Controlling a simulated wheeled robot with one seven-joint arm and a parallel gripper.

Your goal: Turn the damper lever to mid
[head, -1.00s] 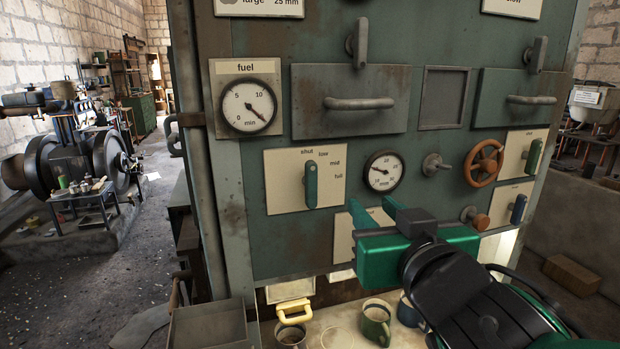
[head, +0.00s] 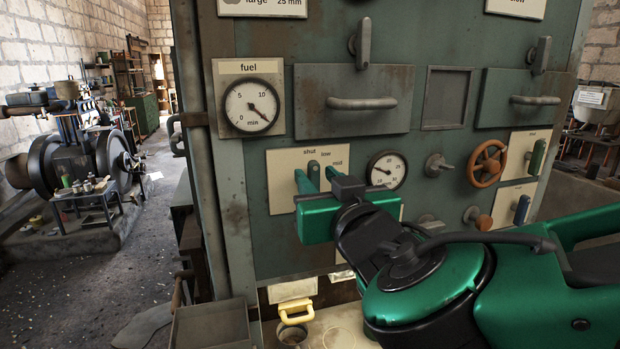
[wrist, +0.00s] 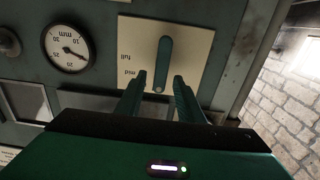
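The damper lever is a green upright bar on a cream plate (head: 283,168) marked shut, low, mid and full. In the head view its upper end (head: 313,171) shows just under the word shut; my gripper hides the rest. In the wrist view, which is upside down, the whole lever (wrist: 164,60) stands straight up and down, with mid and full beside it. My gripper (head: 318,181) is open in front of the plate. In the wrist view its two fingertips (wrist: 160,76) lie either side of the lever's near end, with gaps; contact does not show.
A small mm gauge (head: 386,171) is right of the plate, and a fuel gauge (head: 251,106) is above left. A drawer handle (head: 362,103) juts out above. A knob (head: 438,165) and an orange handwheel (head: 488,164) stick out further right. Free floor is at left.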

